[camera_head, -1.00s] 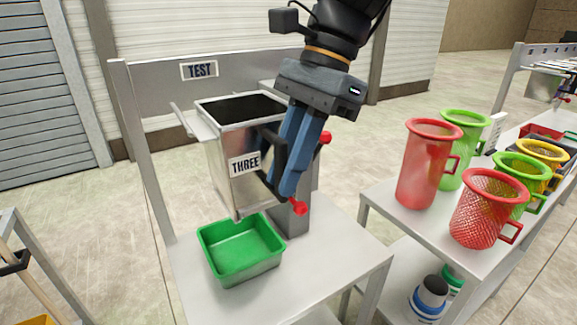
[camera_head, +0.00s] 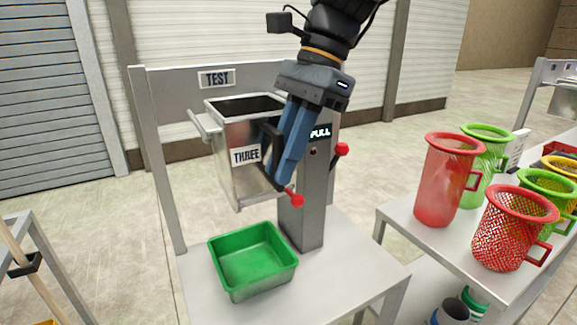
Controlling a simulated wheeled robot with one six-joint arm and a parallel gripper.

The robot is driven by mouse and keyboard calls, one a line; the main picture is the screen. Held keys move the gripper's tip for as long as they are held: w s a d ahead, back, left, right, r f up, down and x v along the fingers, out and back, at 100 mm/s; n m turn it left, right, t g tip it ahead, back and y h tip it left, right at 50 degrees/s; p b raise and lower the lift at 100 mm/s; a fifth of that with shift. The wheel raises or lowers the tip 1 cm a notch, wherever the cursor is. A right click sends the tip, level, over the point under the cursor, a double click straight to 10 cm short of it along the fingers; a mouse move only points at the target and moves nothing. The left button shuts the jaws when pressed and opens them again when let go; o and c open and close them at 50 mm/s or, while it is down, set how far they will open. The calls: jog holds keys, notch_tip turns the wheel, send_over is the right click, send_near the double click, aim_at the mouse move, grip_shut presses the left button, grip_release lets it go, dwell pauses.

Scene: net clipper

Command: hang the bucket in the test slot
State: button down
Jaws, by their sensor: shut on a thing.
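A grey metal bucket (camera_head: 236,180) labelled THREE is in the middle of the head view, upright and raised over the stand. My gripper (camera_head: 284,192) is shut on the bucket's dark handle (camera_head: 271,150) at its right side. The stand's back bar (camera_head: 168,82) carries a TEST sign (camera_head: 216,78) just behind the bucket's rim. A grey post (camera_head: 312,205) with a PULL label and a red-knobbed lever (camera_head: 341,150) stands right of the bucket, partly behind my gripper. The slot itself is hidden behind the bucket, so I cannot tell whether the bucket touches it.
A green tray (camera_head: 252,262) sits on the stand's table (camera_head: 345,262) below the bucket. A second table (camera_head: 400,222) at right holds several red, green and yellow mesh baskets. A grey shutter (camera_head: 45,95) is at far left.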

jog(key=shift+w+a+p, duration=0.6)
jog(key=shift+w+a, duration=0.3)
jog(key=shift+w, duration=0.55)
jog(key=shift+w+a+p, duration=0.65)
jog(key=shift+w+a, duration=0.25)
jog(key=shift+w, duration=0.6)
jog(key=shift+w+a+p, duration=0.6)
jog(key=shift+w+a, duration=0.3)
jog(key=shift+w, duration=0.55)
jog(key=shift+r, duration=0.1)
jog(key=shift+f+p, duration=0.5)
jog(key=shift+f, duration=0.85)
jog(key=c, duration=1.6)
grip_release()
jog(key=shift+o, duration=0.2)
jog(key=shift+d, duration=0.1)
